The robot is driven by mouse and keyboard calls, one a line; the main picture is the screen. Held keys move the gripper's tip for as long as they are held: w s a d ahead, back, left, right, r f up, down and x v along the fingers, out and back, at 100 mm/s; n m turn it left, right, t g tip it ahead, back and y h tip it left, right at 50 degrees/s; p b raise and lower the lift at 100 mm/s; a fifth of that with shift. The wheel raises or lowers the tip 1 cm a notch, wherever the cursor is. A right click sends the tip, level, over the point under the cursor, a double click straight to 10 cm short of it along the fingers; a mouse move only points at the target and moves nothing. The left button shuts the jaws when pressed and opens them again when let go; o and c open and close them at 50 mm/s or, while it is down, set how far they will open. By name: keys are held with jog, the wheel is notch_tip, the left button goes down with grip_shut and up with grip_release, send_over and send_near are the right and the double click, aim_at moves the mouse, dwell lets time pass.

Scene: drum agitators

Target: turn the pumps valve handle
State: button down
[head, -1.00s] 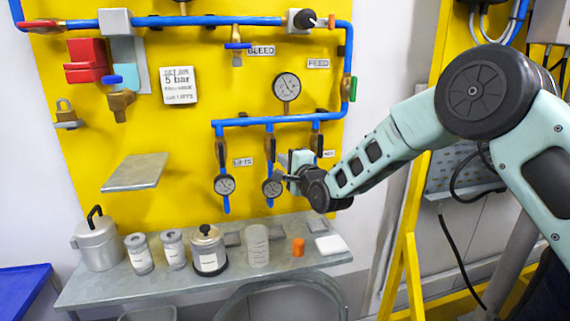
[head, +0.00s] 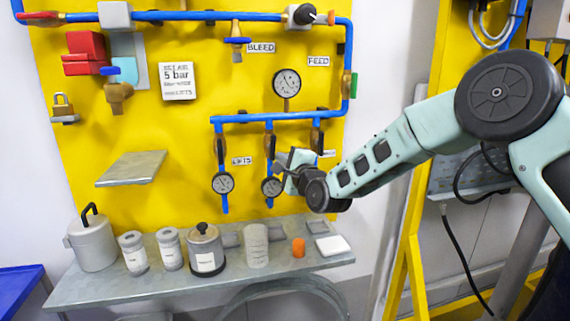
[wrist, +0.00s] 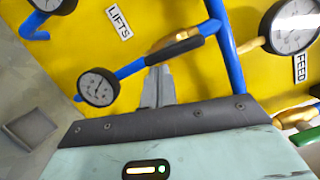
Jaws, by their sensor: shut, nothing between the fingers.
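The pumps valve is not readable by name; its label seems hidden behind my gripper. The middle branch, right of the LIFTS label (head: 242,161), carries a valve with a dark handle (head: 270,146) lying along the blue pipe, above a round gauge (head: 272,187). In the wrist view this handle (wrist: 175,47) is black with brass at its end, along the pipe above the gauge (wrist: 98,87). My gripper (head: 284,168) is shut and empty, just right of the middle branch. Its fingertips (wrist: 160,70) are close beside the handle; I cannot tell whether they touch.
The left branch has a similar handle (head: 219,149) and gauge (head: 223,183). The right branch is partly behind my gripper. A grey shelf (head: 90,291) below holds jars and an orange cap (head: 298,247). The FEED gauge (head: 287,83) is above.

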jog(key=m+b, duration=0.3)
jog(key=b, duration=0.1)
jog(key=a+f+m+t+b, duration=0.1)
jog(key=m+b, duration=0.1)
jog(key=b, duration=0.3)
jog(key=a+m+t+b, duration=0.1)
jog(key=m+b, duration=0.2)
jog(key=b, duration=0.1)
jog(key=shift+s+f+m+h, duration=0.2)
jog(key=shift+s+m+h, duration=0.1)
jog(key=shift+h, duration=0.1)
jog(key=m+h+b, duration=0.1)
jog(key=m+b, duration=0.1)
jog(key=b, duration=0.1)
jog(key=a+m+t+b, duration=0.1)
jog(key=m+b, duration=0.2)
jog(key=b, duration=0.1)
jog(key=a+r+m+h+b, duration=0.1)
jog(key=m+b, duration=0.2)
jog(key=shift+s+t+h, duration=0.25)
jog(key=shift+t+h, duration=0.05)
jog(key=shift+a+r+m+b, duration=0.1)
jog(key=shift+r+m+b, duration=0.1)
jog(key=shift+m+b, duration=0.65)
